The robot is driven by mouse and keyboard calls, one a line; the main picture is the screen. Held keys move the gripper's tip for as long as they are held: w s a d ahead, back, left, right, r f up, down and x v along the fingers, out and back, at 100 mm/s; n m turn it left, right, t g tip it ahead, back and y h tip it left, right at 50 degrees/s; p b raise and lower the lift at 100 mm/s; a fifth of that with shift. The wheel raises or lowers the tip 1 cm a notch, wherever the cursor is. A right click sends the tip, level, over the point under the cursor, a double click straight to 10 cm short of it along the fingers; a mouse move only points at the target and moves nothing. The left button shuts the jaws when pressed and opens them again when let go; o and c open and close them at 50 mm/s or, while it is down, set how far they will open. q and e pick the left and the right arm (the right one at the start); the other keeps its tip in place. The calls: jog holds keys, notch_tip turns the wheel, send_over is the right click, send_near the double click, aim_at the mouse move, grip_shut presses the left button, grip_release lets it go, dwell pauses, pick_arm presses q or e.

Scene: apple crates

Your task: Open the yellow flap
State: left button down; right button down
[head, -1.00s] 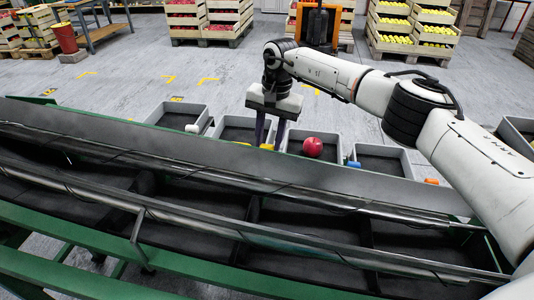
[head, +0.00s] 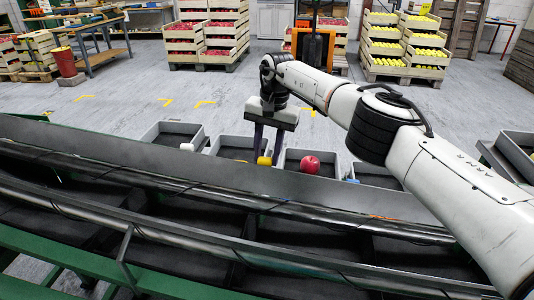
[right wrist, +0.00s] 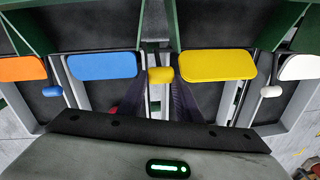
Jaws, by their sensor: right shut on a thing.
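The yellow flap (right wrist: 217,66) is a rounded yellow panel in the right wrist view, in a row with the other coloured panels and lying level with them. Beside it, to the left, is a yellow knob (right wrist: 160,74) on a grey post. My right gripper (right wrist: 160,100) is shut on this knob, one dark finger on each side of it. In the head view my right gripper (head: 267,155) points down behind the conveyor, with the yellow knob (head: 264,160) between its fingertips. The flap is hidden by the conveyor's side there. My left gripper is not in view.
The conveyor's long grey side (head: 200,172) runs across in front of the bins. Blue (right wrist: 102,66), orange (right wrist: 22,68) and white (right wrist: 301,67) flaps flank the yellow one. Open floor lies beyond.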

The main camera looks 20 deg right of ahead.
jog(key=shift+w+d, duration=0.1)
jog(key=c, duration=1.3)
grip_release()
jog(key=shift+w+f, duration=0.1)
jog(key=shift+f, duration=0.05)
jog(key=r, duration=0.7)
jog(key=s+r+p, duration=0.1)
jog(key=r, duration=0.2)
jog(key=shift+d+r, duration=0.15)
jog(key=shift+d, duration=0.15)
